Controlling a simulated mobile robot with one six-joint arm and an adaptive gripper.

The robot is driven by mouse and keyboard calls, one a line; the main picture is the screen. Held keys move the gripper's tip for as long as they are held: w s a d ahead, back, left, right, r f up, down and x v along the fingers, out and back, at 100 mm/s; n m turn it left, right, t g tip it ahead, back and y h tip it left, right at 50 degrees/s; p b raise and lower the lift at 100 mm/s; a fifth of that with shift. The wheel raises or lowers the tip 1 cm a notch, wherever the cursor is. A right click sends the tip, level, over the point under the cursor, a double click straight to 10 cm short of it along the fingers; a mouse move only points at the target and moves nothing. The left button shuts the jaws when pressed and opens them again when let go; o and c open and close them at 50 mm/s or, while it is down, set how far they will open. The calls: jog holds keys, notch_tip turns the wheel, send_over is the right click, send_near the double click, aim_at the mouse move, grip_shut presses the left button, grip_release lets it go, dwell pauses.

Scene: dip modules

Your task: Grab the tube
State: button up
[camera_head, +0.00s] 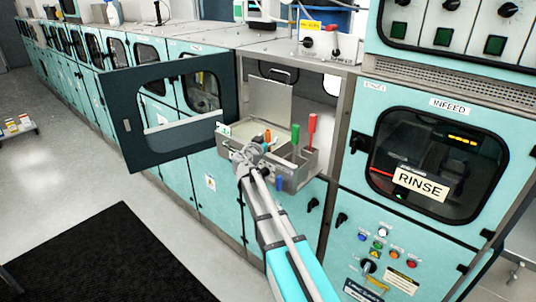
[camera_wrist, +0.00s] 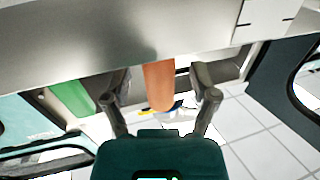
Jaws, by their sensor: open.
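An orange tube-like piece (camera_wrist: 158,85) shows in the wrist view between the two fingers of my gripper (camera_wrist: 160,92). The fingers stand apart, with a visible gap on each side of it. In the head view my gripper (camera_head: 250,156) is at the left front of a metal tray (camera_head: 305,172) in an open cabinet bay. A small orange top (camera_head: 267,136), likely the same piece, shows just beyond the gripper. Its lower part is hidden there.
A green-handled piece (camera_head: 295,138) and a red-handled piece (camera_head: 312,128) stand in the tray to the right; green (camera_wrist: 72,97) also shows in the wrist view. An open dark-framed door (camera_head: 133,135) is at left. The INFEED cabinet (camera_head: 350,190) stands at right.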

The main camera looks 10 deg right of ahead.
dwell(0.5)
grip_shut()
